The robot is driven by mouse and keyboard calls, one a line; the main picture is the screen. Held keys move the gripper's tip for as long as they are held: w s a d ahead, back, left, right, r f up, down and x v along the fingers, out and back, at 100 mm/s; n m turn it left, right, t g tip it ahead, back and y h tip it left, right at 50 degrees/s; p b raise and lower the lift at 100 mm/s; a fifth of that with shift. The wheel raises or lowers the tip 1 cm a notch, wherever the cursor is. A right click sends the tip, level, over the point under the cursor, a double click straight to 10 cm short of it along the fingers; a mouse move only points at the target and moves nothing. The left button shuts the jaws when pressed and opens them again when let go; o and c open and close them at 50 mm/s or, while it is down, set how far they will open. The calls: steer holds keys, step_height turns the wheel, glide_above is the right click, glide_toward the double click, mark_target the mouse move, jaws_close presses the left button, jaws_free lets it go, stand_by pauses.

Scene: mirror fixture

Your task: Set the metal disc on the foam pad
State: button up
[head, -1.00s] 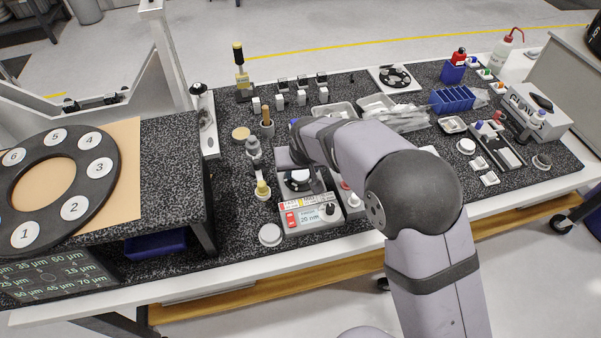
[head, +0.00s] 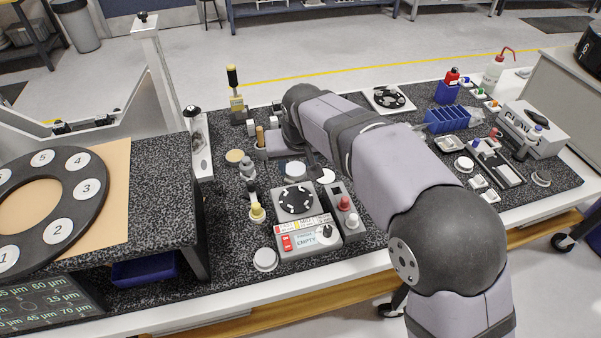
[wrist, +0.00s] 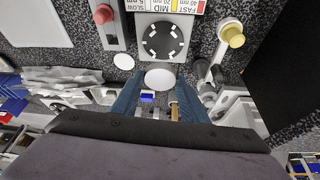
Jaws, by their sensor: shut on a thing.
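The metal disc (wrist: 159,79) shows as a pale round face between the fingertips of my gripper (wrist: 159,86) in the wrist view. My gripper is shut on it. In the head view the disc (head: 292,169) shows as a bluish round just behind the grey spin unit, with my wrist hiding part of the fingers. I cannot tell for certain which round is the foam pad: a flat white round (head: 326,175) lies beside the spin unit, also in the wrist view (wrist: 124,61), and a tan round (head: 235,156) lies further left.
The spin unit (head: 296,199) has a bare dark chuck and its display reads EMPTY. A control box with a red knob (head: 345,203) stands right of it. Bottles with yellow (head: 257,211) and grey tops stand left. A lidded white round (head: 265,259) sits at the front.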

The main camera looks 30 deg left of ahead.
glide_above(326, 178)
steer(key=s, duration=0.1)
step_height(326, 178, down, 3)
steer(key=shift+w+f+p, duration=0.15)
steer(key=shift+f+p, duration=0.35)
steer(key=shift+f, duration=1.25)
steer(key=shift+w+f+p, duration=0.15)
steer(key=shift+f+p, duration=0.4)
steer(key=shift+f, duration=1.2)
steer(key=shift+w+f+p, duration=0.15)
steer(key=shift+f+p, duration=0.35)
steer(key=shift+f, duration=1.25)
steer(key=shift+f, duration=0.2)
steer(key=o, duration=1.1)
steer(key=shift+r, duration=0.1)
